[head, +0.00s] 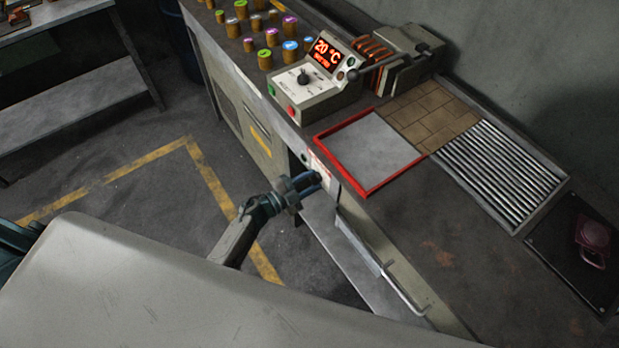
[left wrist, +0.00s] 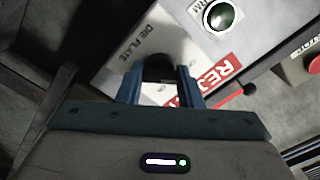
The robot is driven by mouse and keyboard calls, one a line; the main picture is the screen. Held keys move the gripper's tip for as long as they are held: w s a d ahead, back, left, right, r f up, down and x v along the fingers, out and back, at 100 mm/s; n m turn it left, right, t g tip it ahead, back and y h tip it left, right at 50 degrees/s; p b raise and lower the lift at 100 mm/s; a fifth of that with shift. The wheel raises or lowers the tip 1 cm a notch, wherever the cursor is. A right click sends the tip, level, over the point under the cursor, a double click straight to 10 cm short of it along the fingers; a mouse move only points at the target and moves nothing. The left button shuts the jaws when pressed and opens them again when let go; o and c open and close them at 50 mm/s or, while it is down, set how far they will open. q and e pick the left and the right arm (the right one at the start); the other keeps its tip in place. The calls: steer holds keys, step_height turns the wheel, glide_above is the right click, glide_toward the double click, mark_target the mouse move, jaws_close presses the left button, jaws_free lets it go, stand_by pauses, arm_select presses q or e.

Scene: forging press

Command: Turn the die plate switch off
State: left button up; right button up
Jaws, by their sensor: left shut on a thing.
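The die plate switch is a dark knob (left wrist: 160,68) on a pale panel with the printed words "DIE PLATE" beside it in the left wrist view. My left gripper (left wrist: 160,88) has its two blue fingers on either side of this knob and is shut on it. In the head view my left gripper (head: 312,179) is at the front face of the bench, just below the red-framed plate, and hides the knob. The knob's exact setting cannot be told. My right gripper is not in view.
A control box (head: 303,92) with a 20 °C display stands on the bench, near several coloured-top cylinders. A red-framed tray (head: 368,189) lies above the switch panel.

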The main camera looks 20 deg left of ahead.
arm_select(q)
steer(key=shift+n+p, duration=0.3)
steer(key=shift+n, duration=0.2)
steer(key=o, duration=1)
steer(key=shift+c, duration=0.2)
steer(key=shift+s+a, duration=0.1)
steer(key=b+v, duration=0.2)
steer(key=v, duration=0.8)
steer(key=shift+s+a+b, duration=0.2)
steer(key=shift+s+b, duration=0.05)
steer(key=shift+b, duration=0.1)
